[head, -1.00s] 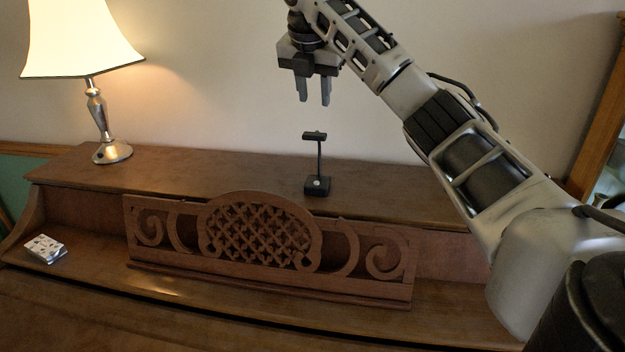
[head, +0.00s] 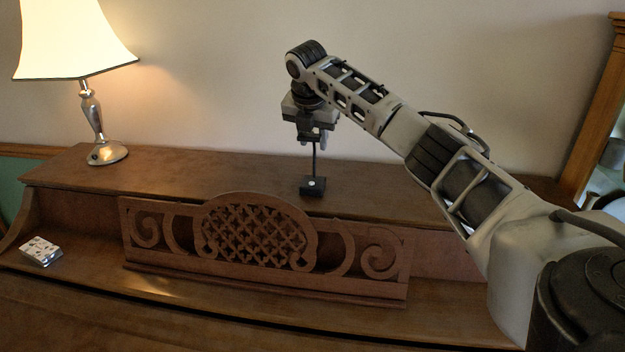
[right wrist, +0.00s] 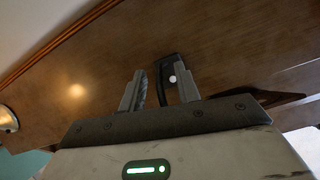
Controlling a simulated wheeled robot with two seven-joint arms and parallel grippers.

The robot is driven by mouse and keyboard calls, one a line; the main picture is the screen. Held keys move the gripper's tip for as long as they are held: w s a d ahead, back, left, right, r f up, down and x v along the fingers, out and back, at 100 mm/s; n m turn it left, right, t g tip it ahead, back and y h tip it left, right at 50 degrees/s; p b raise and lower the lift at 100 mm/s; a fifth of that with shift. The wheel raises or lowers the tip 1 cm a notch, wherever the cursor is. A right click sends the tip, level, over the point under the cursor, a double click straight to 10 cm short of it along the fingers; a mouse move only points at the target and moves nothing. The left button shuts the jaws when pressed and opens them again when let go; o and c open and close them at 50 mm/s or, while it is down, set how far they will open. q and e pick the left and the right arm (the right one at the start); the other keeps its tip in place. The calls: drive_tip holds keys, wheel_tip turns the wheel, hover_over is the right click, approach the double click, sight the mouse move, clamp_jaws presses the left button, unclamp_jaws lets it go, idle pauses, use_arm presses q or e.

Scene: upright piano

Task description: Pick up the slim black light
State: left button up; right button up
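The slim black light (head: 313,186) stands upright on the piano's top, with a square base and a thin stem. Its upper end is hidden behind my right gripper (head: 317,138) in the head view. That gripper points down over the light, with its fingers at the height of the lamp's head. In the right wrist view the fingers of the right gripper (right wrist: 161,88) are apart, and the black light (right wrist: 172,70) shows between and just beyond them, close to the right-hand finger. Whether a finger touches it I cannot tell. My left gripper is not in view.
The piano top (head: 220,172) is mostly clear around the light. A carved music stand (head: 258,240) rises in front. A lit table lamp (head: 95,125) stands at the left, and a small card pack (head: 41,251) lies on the lower left ledge. The wall is behind.

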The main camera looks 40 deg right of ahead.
clamp_jaws()
drive_tip(key=shift+r, duration=0.1)
idle(1.2)
